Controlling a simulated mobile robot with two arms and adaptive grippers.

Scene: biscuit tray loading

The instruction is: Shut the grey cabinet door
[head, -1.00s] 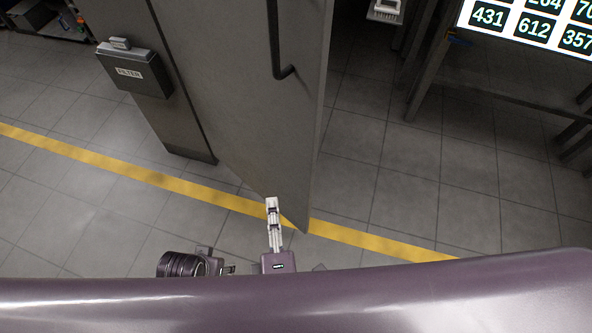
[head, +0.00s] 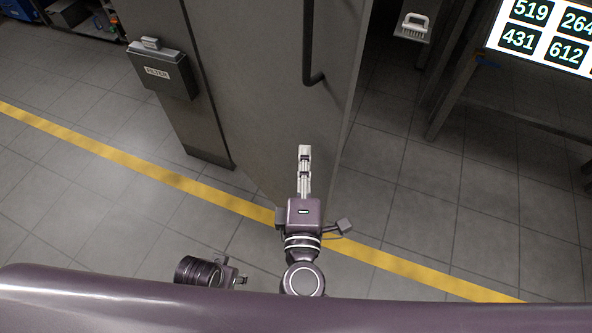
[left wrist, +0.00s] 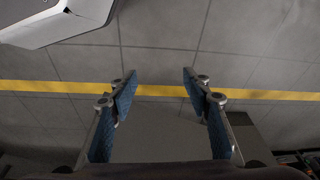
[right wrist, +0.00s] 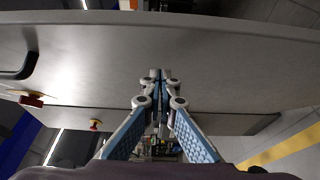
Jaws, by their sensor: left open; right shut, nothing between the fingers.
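The grey cabinet door (head: 265,85) stands open in the head view, with a dark bar handle (head: 316,60) near its free edge. The door's grey face also fills much of the right wrist view (right wrist: 220,65), with the handle (right wrist: 22,66) at the left. My right gripper (head: 304,150) is shut and empty, its fingers overlapping the lower part of the door in the picture. In the right wrist view its fingertips (right wrist: 161,74) are together over the door face; whether they touch it I cannot tell. My left gripper (left wrist: 155,85) is open and empty above the floor.
A grey box labelled FILTER (head: 160,72) is on the cabinet side left of the door. A yellow floor line (head: 120,157) crosses below. A rack with a number panel (head: 545,35) and a white brush-like item (head: 413,26) are at the right. Tiled floor around is open.

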